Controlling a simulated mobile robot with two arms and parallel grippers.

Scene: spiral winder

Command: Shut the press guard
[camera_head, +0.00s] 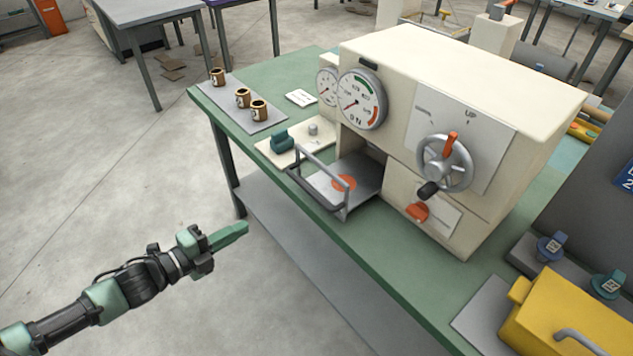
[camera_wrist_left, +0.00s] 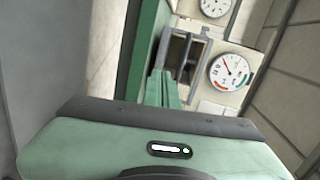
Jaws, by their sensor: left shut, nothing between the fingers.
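The cream press (camera_head: 470,75) stands on the green workbench (camera_head: 370,245). Its guard (camera_head: 347,199), a grey bar frame, sticks out from the front opening over a grey plate with an orange disc (camera_head: 343,183). The opening behind it is uncovered. My left gripper (camera_head: 243,227) is shut and empty, over the floor in front of the bench, to the left of the guard and apart from it. In the left wrist view its green fingers (camera_wrist_left: 162,90) point towards the press (camera_wrist_left: 207,107), whose opening shows beyond them. My right gripper is not in view.
Two dial gauges, the larger one (camera_head: 361,99) in front, and a handwheel (camera_head: 444,163) are on the press. A yellow box (camera_head: 560,310) is at the right. The floor around my left arm is clear.

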